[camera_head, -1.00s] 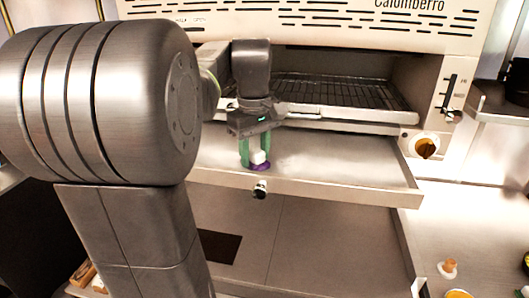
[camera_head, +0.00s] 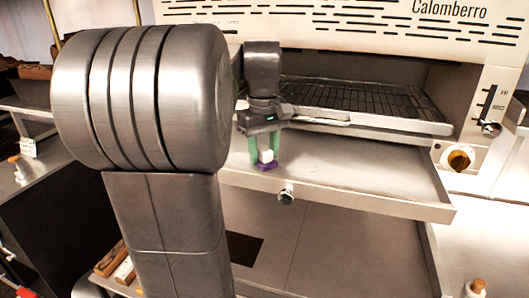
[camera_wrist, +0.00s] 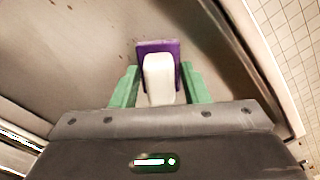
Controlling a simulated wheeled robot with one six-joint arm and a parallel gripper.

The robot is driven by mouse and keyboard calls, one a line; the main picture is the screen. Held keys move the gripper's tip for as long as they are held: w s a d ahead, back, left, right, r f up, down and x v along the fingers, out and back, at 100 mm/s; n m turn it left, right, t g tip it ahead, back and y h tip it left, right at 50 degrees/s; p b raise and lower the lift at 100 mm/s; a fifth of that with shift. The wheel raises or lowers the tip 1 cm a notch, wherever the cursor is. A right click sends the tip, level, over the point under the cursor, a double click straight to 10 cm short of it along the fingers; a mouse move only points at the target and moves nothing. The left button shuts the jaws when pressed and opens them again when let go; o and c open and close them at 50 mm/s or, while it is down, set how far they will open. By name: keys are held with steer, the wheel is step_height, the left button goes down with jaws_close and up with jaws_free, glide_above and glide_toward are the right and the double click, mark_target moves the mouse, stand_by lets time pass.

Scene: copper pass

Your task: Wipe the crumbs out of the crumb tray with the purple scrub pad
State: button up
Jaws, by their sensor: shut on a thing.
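The purple scrub pad (camera_head: 266,166) with its white grip block is between the green fingers of my gripper (camera_head: 265,154), which is shut on it. In the wrist view the purple pad (camera_wrist: 171,46) shows beyond the white block (camera_wrist: 158,78), with a green finger on each side. The pad is at the crumb tray (camera_head: 370,182), near its front left part; I cannot tell if it presses on the floor. The tray is pulled out below the grill. In the wrist view a few small dark specks lie on the tray floor (camera_wrist: 85,50).
The grill oven (camera_head: 340,30) stands above and behind the tray, with a wire rack (camera_head: 370,98) inside and an orange-brown knob (camera_head: 459,159) at right. The tray's front knob (camera_head: 286,196) sticks out. A counter (camera_head: 485,240) lies at the right.

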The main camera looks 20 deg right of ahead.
mark_target(300, 171)
steer(key=shift+s+d+f, duration=0.1)
steer(key=shift+s+d, duration=1.1)
steer(key=shift+d, duration=0.3)
steer(key=shift+s+d+r, duration=0.1)
steer(key=shift+s+d, duration=0.9)
steer(key=shift+d, duration=0.3)
steer(key=shift+s+d+r, duration=0.1)
steer(key=shift+s+d, duration=0.85)
steer(key=shift+d, duration=0.35)
steer(key=shift+s+d+f, duration=0.1)
steer(key=shift+s+d, duration=0.9)
steer(key=shift+d, duration=0.3)
steer(key=shift+w+a+f, duration=0.1)
steer(key=shift+w+a, duration=0.6)
steer(key=shift+a, duration=0.3)
steer(key=shift+w+a+f, duration=0.1)
steer(key=shift+w+a, duration=0.6)
steer(key=shift+a, duration=0.25)
steer(key=shift+w+a+r, duration=0.1)
steer(key=shift+w+a, duration=0.8)
steer(key=shift+a, duration=0.25)
steer(key=shift+w+a+r, duration=0.15)
steer(key=shift+w+a, duration=0.8)
steer(key=shift+a, duration=0.25)
steer(key=shift+w+a+r, duration=0.1)
steer(key=shift+w+a, duration=0.8)
steer(key=shift+a, duration=0.25)
steer(key=shift+r, duration=3.05)
steer(key=shift+r, duration=0.1)
